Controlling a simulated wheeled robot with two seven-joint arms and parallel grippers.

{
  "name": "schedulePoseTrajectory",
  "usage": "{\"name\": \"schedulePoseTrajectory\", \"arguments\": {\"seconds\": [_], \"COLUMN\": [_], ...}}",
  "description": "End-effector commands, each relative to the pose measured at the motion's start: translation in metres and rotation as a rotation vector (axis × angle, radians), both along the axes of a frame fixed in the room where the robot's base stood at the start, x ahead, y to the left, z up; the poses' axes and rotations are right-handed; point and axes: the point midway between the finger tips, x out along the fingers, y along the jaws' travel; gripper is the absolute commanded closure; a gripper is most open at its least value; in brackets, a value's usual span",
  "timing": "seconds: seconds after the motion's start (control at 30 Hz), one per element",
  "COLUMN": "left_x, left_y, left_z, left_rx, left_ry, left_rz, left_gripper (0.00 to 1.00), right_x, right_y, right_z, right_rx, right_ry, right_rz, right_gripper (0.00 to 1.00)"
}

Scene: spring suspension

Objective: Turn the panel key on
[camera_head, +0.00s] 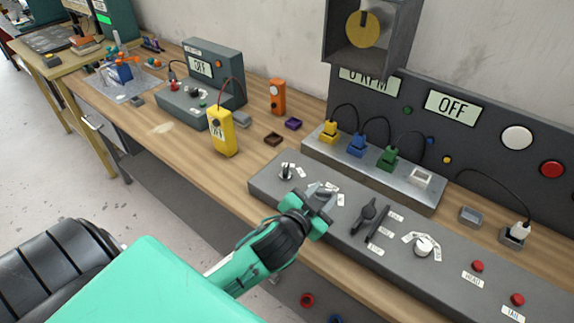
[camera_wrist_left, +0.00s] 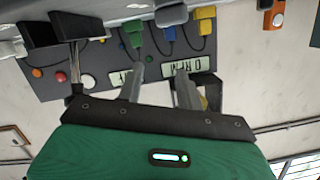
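The grey control panel (camera_head: 345,250) runs along the bench front. At its left end a small dark upright piece (camera_head: 286,172) with a pale base and small white labels around it looks like the panel key; its exact turn is too small to read. My left gripper (camera_head: 325,190) is over the panel just right of that piece, apart from it. Its fingers also show in the left wrist view (camera_wrist_left: 158,85), spread with a gap and nothing between them. The wall display (camera_head: 452,106) reads OFF. My right gripper does not show.
Two dark levers (camera_head: 372,222), a white knob (camera_head: 424,246) and red buttons (camera_head: 477,266) stand on the panel to the right. Behind is a socket strip (camera_head: 400,180) with yellow, blue and green plugs. A yellow meter (camera_head: 222,133) stands to the left.

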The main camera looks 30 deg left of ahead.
Motion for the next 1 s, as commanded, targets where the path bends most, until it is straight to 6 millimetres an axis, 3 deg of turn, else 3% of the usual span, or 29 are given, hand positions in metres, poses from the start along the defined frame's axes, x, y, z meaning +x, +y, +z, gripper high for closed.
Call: {"name": "schedulePoseTrajectory", "arguments": {"seconds": [0.1,0.2,0.3,0.47,0.6,0.77,0.87,1.0], "left_x": [0.032,0.044,0.047,0.039,0.029,0.022,0.025,0.038], "left_y": [-0.025,-0.051,-0.079,-0.123,-0.149,-0.155,-0.143,-0.102], "left_z": [0.057,0.099,0.132,0.161,0.160,0.135,0.113,0.084], "left_rx": [0.065,0.124,0.197,0.344,0.504,0.725,0.876,1.092], "left_ry": [-0.261,-0.459,-0.631,-0.840,-0.935,-0.924,-0.844,-0.634], "left_rz": [-0.126,-0.259,-0.414,-0.701,-0.979,-1.301,-1.489,-1.717], "left_gripper": [0.64,0.64,0.64,0.64,0.64,0.64,0.64,0.64], "right_x": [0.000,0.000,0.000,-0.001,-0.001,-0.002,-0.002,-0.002], "right_y": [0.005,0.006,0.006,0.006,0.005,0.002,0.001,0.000], "right_z": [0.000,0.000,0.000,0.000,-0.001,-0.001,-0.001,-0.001], "right_rx": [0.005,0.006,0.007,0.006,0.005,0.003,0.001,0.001], "right_ry": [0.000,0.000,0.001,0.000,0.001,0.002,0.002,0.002], "right_rz": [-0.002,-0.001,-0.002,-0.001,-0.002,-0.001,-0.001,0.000], "right_gripper": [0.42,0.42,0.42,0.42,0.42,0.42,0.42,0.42]}}
